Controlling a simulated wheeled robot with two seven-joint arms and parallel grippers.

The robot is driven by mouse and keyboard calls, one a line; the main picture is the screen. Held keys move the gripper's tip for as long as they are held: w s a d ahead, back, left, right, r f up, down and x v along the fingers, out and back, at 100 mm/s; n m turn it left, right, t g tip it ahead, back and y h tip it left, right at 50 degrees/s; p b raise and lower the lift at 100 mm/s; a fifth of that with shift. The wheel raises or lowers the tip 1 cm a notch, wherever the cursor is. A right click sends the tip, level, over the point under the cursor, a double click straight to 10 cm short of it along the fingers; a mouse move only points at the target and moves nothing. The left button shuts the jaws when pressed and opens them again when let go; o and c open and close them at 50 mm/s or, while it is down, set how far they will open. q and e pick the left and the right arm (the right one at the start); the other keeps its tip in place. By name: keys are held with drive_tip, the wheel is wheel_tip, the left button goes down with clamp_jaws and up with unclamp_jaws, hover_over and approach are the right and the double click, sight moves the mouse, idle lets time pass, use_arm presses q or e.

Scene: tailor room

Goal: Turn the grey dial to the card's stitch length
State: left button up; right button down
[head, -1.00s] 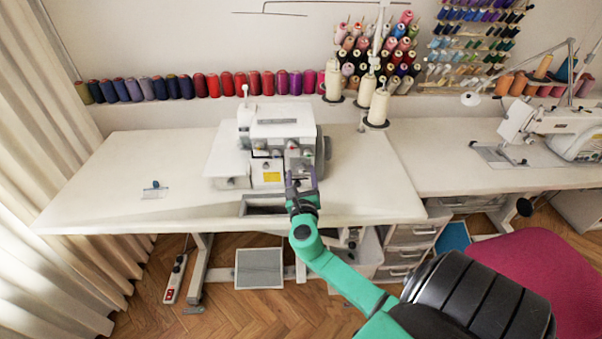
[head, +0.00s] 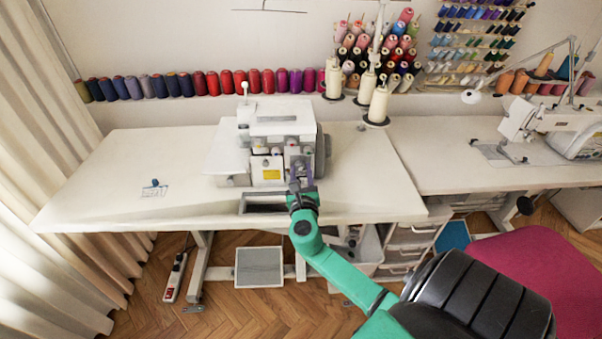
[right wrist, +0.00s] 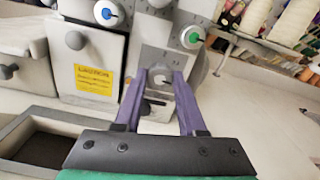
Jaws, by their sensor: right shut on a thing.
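My right gripper (head: 300,172) is at the front of the white sewing machine (head: 275,130). My left gripper is not in view.
A green-marked knob (right wrist: 191,37), a blue-marked knob (right wrist: 108,14) and a plain grey knob (right wrist: 75,40) are near the fingers. Below is the table's recessed opening (head: 264,204). Thread cones (head: 376,104) stand behind right. The table's left side is mostly clear.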

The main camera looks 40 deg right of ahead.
drive_tip(key=m+b, duration=0.2)
drive_tip(key=m, duration=0.2)
drive_tip(key=shift+f, duration=0.2)
drive_tip(key=m+b, duration=0.3)
drive_tip(key=m, duration=0.1)
drive_tip(key=shift+m, duration=0.3)
drive_tip(key=m+b, duration=0.2)
drive_tip(key=m, duration=0.1)
drive_tip(key=shift+m, duration=0.3)
drive_tip(key=m+b, duration=0.2)
drive_tip(key=m, duration=0.2)
drive_tip(key=shift+r+m, duration=0.1)
drive_tip(key=shift+m, duration=0.2)
drive_tip(key=shift+c, duration=2.4)
unclamp_jaws()
drive_tip(key=shift+s, duration=0.1)
